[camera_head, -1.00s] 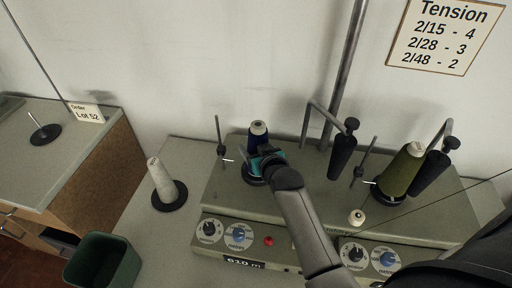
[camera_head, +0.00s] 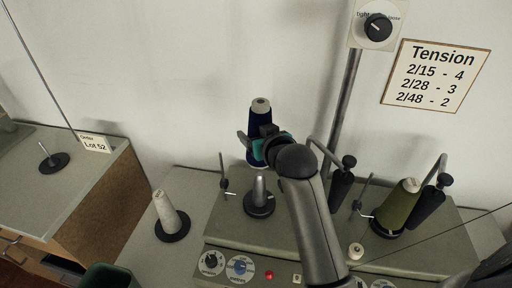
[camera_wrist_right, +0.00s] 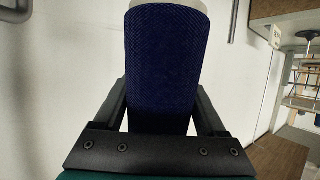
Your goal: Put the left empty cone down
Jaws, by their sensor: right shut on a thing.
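A dark blue cone (camera_head: 260,114) with a pale top is held upright in the air in the head view. My right gripper (camera_head: 257,147) is shut on its lower part. In the right wrist view the cone (camera_wrist_right: 166,65) stands between the fingers and its side has a fine cross-wound texture, like yarn. Below it, the left holder (camera_head: 259,200) of the winder is bare, with its peg showing on a black disc. My left gripper is not in view.
A white cone (camera_head: 167,213) stands on a black disc left of the winder (camera_head: 225,225). An olive cone (camera_head: 401,206) stands on the right holder. A side table (camera_head: 90,180) at left carries an empty peg (camera_head: 50,160). A green bin (camera_head: 110,278) is at lower left.

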